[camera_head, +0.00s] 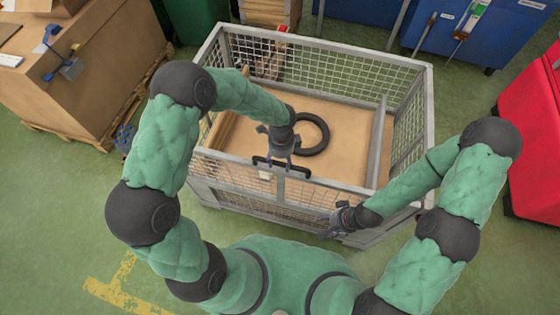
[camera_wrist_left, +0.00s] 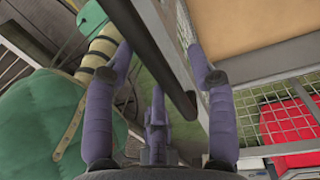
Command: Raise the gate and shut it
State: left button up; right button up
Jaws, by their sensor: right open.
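The gate (camera_head: 235,178) is the mesh front panel of a grey wire cage. It looks about upright in the head view; whether it is latched I cannot tell. A black handle bar (camera_head: 283,166) sits along its upper edge. My left gripper (camera_head: 279,156) reaches down at this bar from above.
A large cardboard box (camera_head: 75,95) on a pallet stands left, a red bin (camera_head: 530,150) right and blue bins (camera_head: 500,35) behind. Green floor is clear at front left.

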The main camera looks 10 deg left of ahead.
pick_arm(q)
jog(key=shift+w+r, duration=0.4)
jog(key=shift+w, duration=0.1)
notch_tip(320, 180, up, 11)
jog(key=shift+r, duration=0.15)
dwell(0.5)
